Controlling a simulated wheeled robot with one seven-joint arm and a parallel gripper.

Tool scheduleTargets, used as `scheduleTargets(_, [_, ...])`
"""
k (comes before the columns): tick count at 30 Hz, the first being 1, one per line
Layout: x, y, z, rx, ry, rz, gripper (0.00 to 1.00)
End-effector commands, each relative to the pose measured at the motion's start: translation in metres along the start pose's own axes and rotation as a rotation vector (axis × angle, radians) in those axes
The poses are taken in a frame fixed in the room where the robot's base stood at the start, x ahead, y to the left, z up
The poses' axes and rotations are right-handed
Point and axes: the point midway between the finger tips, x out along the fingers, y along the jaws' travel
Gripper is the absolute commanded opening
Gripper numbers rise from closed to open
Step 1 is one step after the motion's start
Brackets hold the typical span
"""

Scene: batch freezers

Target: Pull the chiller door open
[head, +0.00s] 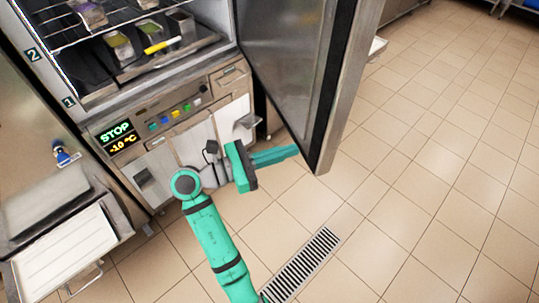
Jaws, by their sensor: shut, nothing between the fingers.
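The chiller door (292,62) stands wide open, swung out to the right of the cabinet, with its grey inner panel and dark seal facing the opening. My green gripper (295,151) is at the end of my arm, low in front of the cabinet, with its fingers pointing right. The fingers are shut and empty. Their tips are close to the lower part of the door in the picture; I cannot tell whether they touch it. No door handle shows from this side.
The open chiller (125,40) holds wire shelves with several tubs and a yellow-handled tool (162,46). Its control panel (118,139) reads STOP. A steel machine with a white tray (68,249) stands at left. A floor grate (303,263) lies in front; the tiled floor at right is clear.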

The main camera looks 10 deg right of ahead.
Motion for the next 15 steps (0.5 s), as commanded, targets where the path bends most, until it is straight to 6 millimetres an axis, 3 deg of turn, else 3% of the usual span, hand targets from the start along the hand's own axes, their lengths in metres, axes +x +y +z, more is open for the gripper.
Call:
scheduleTargets(6, [0.038,-0.001,0.0,0.001,0.001,-0.002,0.0])
scheduleTargets(15, [0.06,0.0,0.0,0.001,0.0,0.0,0.0])
